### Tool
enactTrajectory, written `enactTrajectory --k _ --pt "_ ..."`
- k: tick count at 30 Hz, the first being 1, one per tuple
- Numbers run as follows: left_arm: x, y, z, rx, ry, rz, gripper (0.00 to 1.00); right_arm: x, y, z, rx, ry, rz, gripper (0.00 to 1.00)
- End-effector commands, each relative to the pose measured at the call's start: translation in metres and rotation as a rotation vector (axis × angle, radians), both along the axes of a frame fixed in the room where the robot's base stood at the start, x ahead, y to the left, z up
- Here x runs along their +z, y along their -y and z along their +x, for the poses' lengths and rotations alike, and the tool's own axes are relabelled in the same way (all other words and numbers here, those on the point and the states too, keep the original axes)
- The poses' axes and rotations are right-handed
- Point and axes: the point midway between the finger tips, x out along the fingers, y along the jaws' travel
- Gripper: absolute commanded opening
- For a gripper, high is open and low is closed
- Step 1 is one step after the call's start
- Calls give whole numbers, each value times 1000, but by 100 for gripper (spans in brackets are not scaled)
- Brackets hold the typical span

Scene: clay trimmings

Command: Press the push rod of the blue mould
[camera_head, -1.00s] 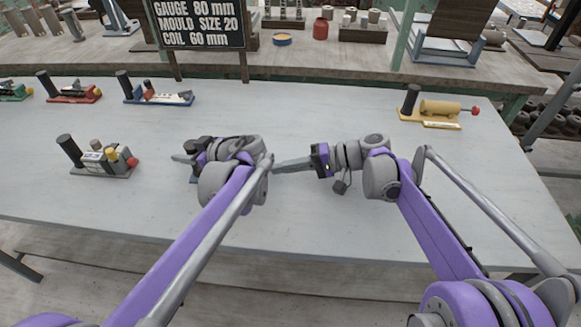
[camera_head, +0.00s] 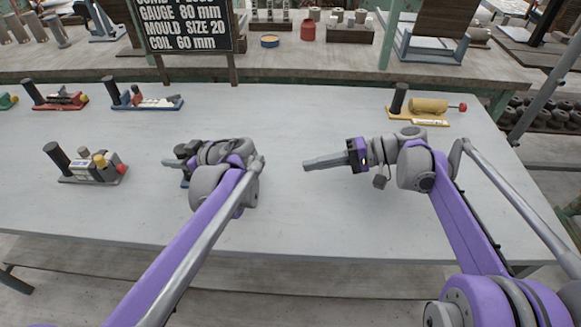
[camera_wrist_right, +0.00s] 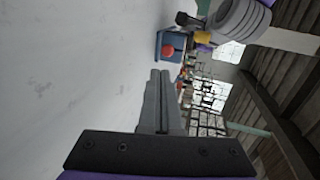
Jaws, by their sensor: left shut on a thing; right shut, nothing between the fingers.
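The blue mould (camera_head: 185,182) stands mid-left on the table, mostly hidden behind my left gripper in the head view; only a bit of its blue base shows. In the right wrist view, the blue mould (camera_wrist_right: 163,42) shows a blue end with a red round knob (camera_wrist_right: 168,51), beyond my right fingertips and apart from them. My left gripper (camera_head: 174,162) is shut at the mould; its exact hold is hidden. My right gripper (camera_head: 308,165) is shut and empty, pointing left, with a gap to the mould. It also shows in the right wrist view (camera_wrist_right: 160,74).
A grey mould (camera_head: 92,172) stands to the left. Another blue-based device (camera_head: 146,104) and a red one (camera_head: 55,102) stand at the back left. A yellow mould (camera_head: 428,107) stands at the back right. A dark sign (camera_head: 187,27) stands behind. The table's middle is clear.

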Motion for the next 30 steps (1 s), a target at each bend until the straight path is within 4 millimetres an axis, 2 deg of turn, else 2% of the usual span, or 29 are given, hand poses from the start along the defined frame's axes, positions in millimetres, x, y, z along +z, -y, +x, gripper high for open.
enactTrajectory --k 3,7,20,21,26,30 --pt "0 -1 0 2 0 2 0 5 18 1 -2 0 -1 0" --pt "0 -1 0 1 -1 3 0 8 27 1 -1 0 -1 0" --pt "0 -1 0 2 -1 4 0 9 29 1 0 0 0 0" --pt "0 -1 0 2 -1 4 47 9 29 1 0 0 0 0" --pt "0 -1 0 1 -1 3 75 9 29 1 0 0 0 0" --pt "0 -1 0 1 -1 3 76 9 29 1 0 0 0 0"
